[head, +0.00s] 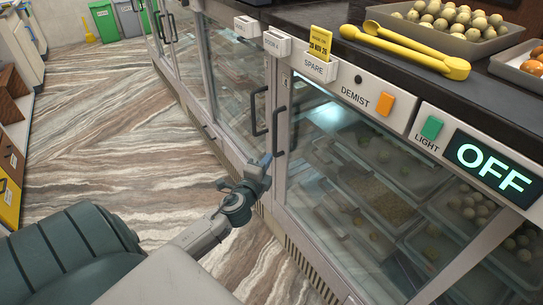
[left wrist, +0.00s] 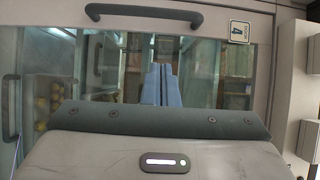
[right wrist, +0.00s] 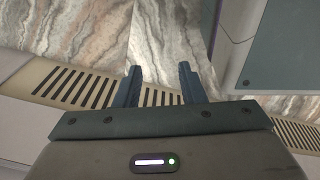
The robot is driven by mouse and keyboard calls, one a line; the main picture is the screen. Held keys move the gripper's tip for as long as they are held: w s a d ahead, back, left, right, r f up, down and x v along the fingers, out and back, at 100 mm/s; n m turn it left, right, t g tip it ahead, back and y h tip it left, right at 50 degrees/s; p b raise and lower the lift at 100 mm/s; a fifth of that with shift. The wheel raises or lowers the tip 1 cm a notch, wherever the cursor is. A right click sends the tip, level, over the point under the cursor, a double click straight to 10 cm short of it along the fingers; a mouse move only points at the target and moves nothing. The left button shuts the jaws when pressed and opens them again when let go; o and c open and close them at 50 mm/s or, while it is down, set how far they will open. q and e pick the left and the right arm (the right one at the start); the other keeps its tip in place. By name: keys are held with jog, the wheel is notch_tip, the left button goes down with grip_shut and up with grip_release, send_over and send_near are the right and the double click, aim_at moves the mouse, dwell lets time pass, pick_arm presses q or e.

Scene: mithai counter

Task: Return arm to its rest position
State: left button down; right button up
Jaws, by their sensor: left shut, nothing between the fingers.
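My left arm comes in from the lower left in the head view. Its left gripper (head: 262,166) is beside the door handles of the glass counter (head: 300,150). In the left wrist view the blue fingers of the left gripper (left wrist: 160,84) are together with nothing between them, facing a glass door. A dark door handle (left wrist: 144,14) is above them in that view. My right gripper (right wrist: 158,84) shows only in the right wrist view. Its fingers are apart and empty, pointing over a slotted vent strip (right wrist: 75,87) and the striped floor.
Dark handles (head: 278,130) stick out from the counter doors near my left gripper. Yellow tongs (head: 415,52) and a tray of round sweets (head: 400,20) are on the counter top. An OFF display (head: 493,170) is on the front panel. The striped floor (head: 110,130) at left is clear.

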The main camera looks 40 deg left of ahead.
pick_arm(q)
jog(key=shift+s+f, duration=0.1)
jog(key=shift+s, duration=0.2)
pick_arm(e)
jog(key=shift+w+a+r, duration=0.1)
jog(key=shift+w+r, duration=0.15)
